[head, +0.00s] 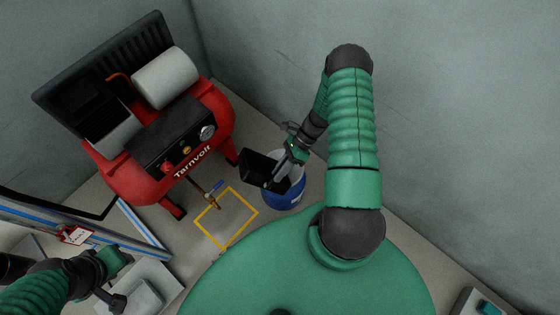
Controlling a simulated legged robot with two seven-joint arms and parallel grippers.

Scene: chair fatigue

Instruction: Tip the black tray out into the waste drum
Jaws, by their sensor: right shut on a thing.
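The black tray (257,169) is above the left part of the blue waste drum (284,197) and looks tilted. My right gripper (280,170) is shut on the tray at its right side. The tray's inside looks dark, and I cannot tell whether anything is in it. The drum stands on the floor, and its opening is partly hidden by the tray and my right gripper. My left gripper (116,300) is at the lower left, apart from the tray and drum. Its fingers are too unclear to tell open from shut.
A red compressor (158,150) stands left of the drum. A blue-edged frame with a red and white tag (75,235) is at lower left. Walls close in behind and to the right.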

